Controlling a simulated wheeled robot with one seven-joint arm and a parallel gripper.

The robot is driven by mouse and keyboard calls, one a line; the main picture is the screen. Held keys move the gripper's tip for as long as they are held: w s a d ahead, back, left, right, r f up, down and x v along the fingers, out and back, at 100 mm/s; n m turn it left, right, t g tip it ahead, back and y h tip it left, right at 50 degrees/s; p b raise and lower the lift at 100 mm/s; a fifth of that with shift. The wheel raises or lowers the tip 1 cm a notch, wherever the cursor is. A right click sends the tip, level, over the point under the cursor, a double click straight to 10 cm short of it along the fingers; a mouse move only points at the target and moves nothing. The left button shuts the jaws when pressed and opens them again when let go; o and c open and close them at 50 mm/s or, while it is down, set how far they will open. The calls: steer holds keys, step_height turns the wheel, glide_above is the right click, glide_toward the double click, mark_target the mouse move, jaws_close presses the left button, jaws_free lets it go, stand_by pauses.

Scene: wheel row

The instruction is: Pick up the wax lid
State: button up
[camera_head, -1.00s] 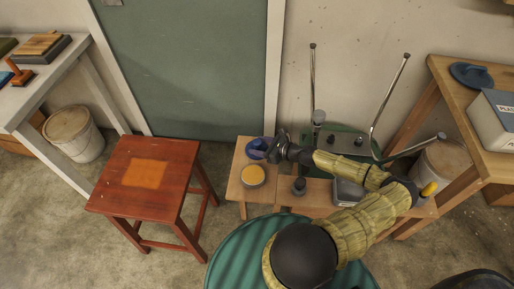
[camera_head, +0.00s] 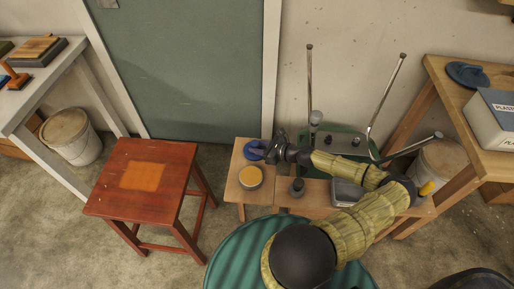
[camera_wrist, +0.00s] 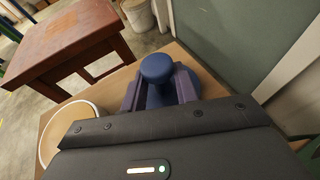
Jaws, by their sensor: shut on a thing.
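The wax lid is a blue round lid with a knob (camera_wrist: 157,68). In the head view the lid (camera_head: 254,150) is at the far end of the small wooden bench, at my gripper's tip. My gripper (camera_wrist: 158,88) is shut on the lid, with one finger on each side of its knob. My gripper (camera_head: 266,152) reaches in from the right in the head view. The fingers and the gripper body hide much of the lid. I cannot tell whether the lid touches the bench.
An open tin of yellow wax (camera_head: 250,177) stands on the bench (camera_head: 237,195) beside the lid. A dark bottle (camera_head: 297,187) is to its right. A red stool (camera_head: 110,195) stands left, a green round seat (camera_head: 235,255) in front. A green door (camera_head: 190,70) is behind.

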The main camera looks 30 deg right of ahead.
steer(key=shift+r, duration=0.75)
steer(key=shift+f, duration=0.15)
steer(key=shift+s+a+n+t+b, duration=0.15)
steer(key=shift+s+n+t+b, duration=0.1)
steer(key=shift+n+t+b, duration=0.3)
steer(key=shift+s+a+n+t+b, duration=0.15)
steer(key=shift+s+n+t+b, duration=0.15)
steer(key=shift+n, duration=0.35)
step_height(320, 180, up, 6)
steer(key=s+a+p, duration=0.1)
steer(key=s+a+r+m+p, duration=0.1)
steer(key=s+a+p, duration=0.2)
steer(key=s+a, duration=0.3)
steer(key=s+a+m+g+p, duration=0.1)
steer(key=s+a+p, duration=0.2)
steer(key=s, duration=0.8)
steer(key=shift+s+a+r, duration=0.35)
steer(key=shift+a+r, duration=0.05)
steer(key=shift+a, duration=1)
steer(key=shift+g, duration=0.25)
